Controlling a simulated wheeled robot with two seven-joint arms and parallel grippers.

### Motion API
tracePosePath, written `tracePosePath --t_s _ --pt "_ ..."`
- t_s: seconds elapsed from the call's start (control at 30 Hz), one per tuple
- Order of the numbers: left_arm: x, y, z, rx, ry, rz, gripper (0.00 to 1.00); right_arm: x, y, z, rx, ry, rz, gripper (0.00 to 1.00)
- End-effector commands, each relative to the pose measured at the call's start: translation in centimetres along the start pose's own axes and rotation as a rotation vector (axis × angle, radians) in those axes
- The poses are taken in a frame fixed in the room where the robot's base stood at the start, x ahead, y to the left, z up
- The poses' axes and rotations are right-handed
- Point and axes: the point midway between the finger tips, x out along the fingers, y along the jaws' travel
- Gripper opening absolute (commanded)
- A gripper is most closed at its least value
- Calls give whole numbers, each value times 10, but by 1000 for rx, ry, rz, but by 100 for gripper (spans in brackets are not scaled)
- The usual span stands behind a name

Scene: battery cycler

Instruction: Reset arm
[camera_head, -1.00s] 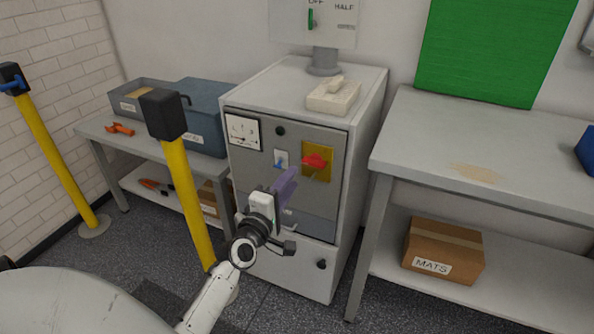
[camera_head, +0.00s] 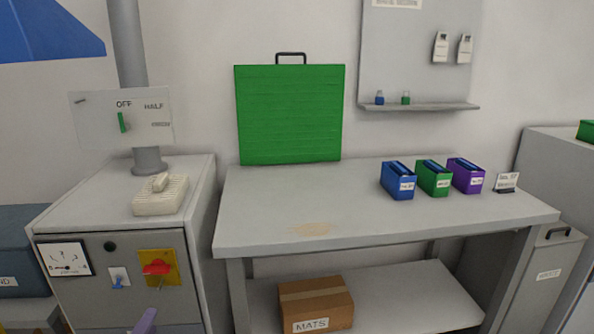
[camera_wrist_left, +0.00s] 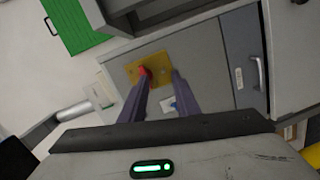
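My left gripper (camera_wrist_left: 160,80) is open in the left wrist view, its two purple fingers apart and pointing at the cabinet front. The tip of one finger overlaps the red knob (camera_wrist_left: 145,73) on its yellow plate (camera_wrist_left: 133,72); I cannot tell whether they touch. In the head view only a purple finger (camera_head: 146,321) shows at the bottom edge, below the red knob (camera_head: 157,267). The grey cabinet (camera_head: 115,246) also carries a dial meter (camera_head: 66,259) and a small blue switch (camera_head: 118,281). My right gripper is not in view.
A grey workbench (camera_head: 380,225) stands right of the cabinet, with blue, green and purple boxes (camera_head: 433,178) on it and a cardboard MATS box (camera_head: 317,305) below. A green panel (camera_head: 290,114) leans at the wall. A cream device (camera_head: 160,195) sits on the cabinet.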

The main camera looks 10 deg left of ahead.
Motion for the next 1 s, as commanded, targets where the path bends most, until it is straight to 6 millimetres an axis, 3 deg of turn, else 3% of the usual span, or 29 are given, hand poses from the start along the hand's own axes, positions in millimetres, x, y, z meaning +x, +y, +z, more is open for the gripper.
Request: tracePosePath --t_s 0.2,0.3,0.4,0.5,0.6,1.0 --pt "-84 -85 112 621 -341 -168 29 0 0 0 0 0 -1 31" --pt "-133 -119 152 888 -510 -196 29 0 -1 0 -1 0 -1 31" --pt "-179 -144 180 1101 -654 -200 29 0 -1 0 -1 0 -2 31" --pt "-213 -159 196 1252 -759 -188 29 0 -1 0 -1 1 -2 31" --pt "-232 -166 204 1337 -818 -175 29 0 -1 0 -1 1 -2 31" --pt "-238 -168 207 1368 -838 -170 29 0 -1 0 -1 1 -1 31"
